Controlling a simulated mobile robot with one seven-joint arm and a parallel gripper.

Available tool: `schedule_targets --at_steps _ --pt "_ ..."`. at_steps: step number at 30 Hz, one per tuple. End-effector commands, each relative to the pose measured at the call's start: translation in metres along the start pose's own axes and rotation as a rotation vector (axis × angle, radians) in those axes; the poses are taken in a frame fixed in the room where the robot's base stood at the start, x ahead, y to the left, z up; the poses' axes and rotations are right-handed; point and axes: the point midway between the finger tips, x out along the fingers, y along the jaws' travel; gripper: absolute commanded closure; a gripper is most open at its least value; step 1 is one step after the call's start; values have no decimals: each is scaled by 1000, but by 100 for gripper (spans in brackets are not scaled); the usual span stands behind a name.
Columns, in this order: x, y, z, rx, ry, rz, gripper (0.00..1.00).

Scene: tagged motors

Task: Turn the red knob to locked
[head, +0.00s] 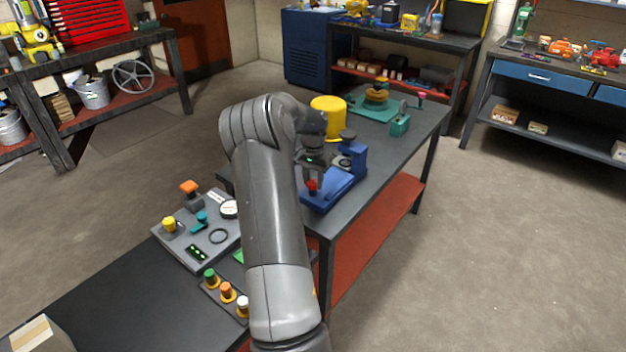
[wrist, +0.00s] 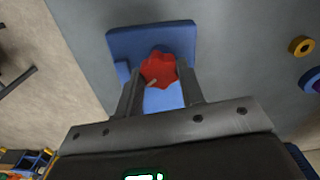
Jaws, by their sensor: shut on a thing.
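The red knob (head: 312,186) sits at the near left end of a blue fixture (head: 346,182) on the workbench. In the wrist view the red knob (wrist: 160,62) is lobed, with a small pale mark at its lower edge. It stands in front of a blue plate (wrist: 122,42). My gripper (head: 313,178) reaches down over the knob. In the wrist view my gripper (wrist: 160,78) has one finger on each side of the knob and is shut on it. The fingers hide part of the knob's sides. I cannot read any locked marking.
A grey panel (head: 185,252) with buttons and a gauge lies left of my arm. A yellow cylinder (head: 328,116) stands behind the blue fixture. A teal base (head: 362,104) and teal block (head: 400,125) are farther back. The bench's right front top is clear.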

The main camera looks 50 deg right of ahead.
Motion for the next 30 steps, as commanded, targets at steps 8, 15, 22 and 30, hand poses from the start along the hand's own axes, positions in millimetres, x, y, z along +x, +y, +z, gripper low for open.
schedule_targets --at_steps 8,15,22,30 --pt "0 0 0 260 0 -1 87" --pt "0 0 0 455 1 -1 87" --pt "0 0 0 585 1 -1 87" --pt "0 0 0 658 1 -1 87"
